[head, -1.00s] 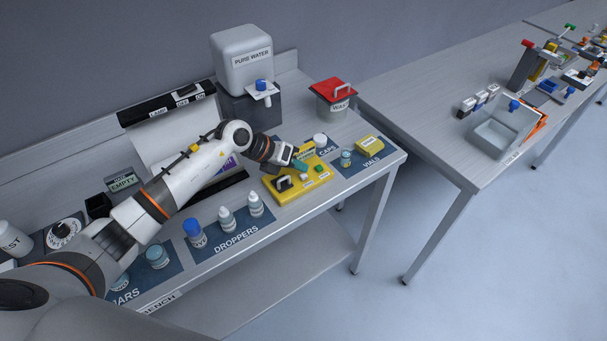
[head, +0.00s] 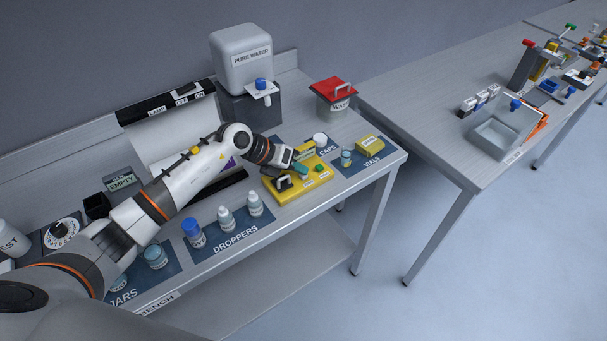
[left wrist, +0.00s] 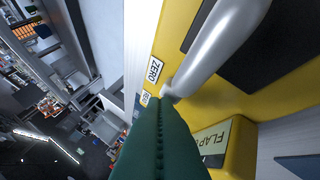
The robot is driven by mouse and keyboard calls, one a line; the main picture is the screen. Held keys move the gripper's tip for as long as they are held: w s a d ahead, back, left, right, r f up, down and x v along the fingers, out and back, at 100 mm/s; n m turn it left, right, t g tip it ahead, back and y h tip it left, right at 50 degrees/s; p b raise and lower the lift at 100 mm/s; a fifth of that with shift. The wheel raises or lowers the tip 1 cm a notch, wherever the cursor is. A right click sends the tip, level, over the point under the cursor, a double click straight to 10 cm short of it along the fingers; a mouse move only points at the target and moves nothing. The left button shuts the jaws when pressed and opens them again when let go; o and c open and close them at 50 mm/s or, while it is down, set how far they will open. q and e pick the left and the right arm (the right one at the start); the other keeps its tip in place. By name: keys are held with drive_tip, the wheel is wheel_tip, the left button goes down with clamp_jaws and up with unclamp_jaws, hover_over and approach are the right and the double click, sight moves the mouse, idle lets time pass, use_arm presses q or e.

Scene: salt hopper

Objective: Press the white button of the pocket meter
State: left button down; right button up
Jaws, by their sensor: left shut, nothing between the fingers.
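The yellow pocket meter (head: 312,181) lies on the bench between the droppers and the vials, with a dark handle-like part on its near left. My left gripper (head: 300,165) is over its back part. In the left wrist view the green fingers (left wrist: 160,135) are shut and empty. Their tips lie close to a pale, rounded part (left wrist: 167,90) beside the ZERO label (left wrist: 154,69) on the meter's yellow body (left wrist: 265,100). I cannot tell whether that is the white button or whether the tips touch it. A small display marked FLAP (left wrist: 213,143) shows beside the fingers. My right gripper is not in view.
Dropper bottles (head: 226,218) stand to the left of the meter. A small yellow block (head: 370,145) and a vial (head: 346,158) stand to its right. A red-lidded waste bin (head: 333,98) and a pure-water tank (head: 243,62) are behind.

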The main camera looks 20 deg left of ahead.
sight(298, 179)
use_arm(q)
drive_tip(key=shift+f, duration=0.4)
idle(0.5)
drive_tip(key=shift+r+p, duration=0.5)
drive_tip(key=shift+r, duration=0.45)
drive_tip(key=shift+r, duration=0.1)
wheel_tip(298, 179, up, 5)
drive_tip(key=p, duration=0.3)
drive_tip(key=shift+p, duration=0.35)
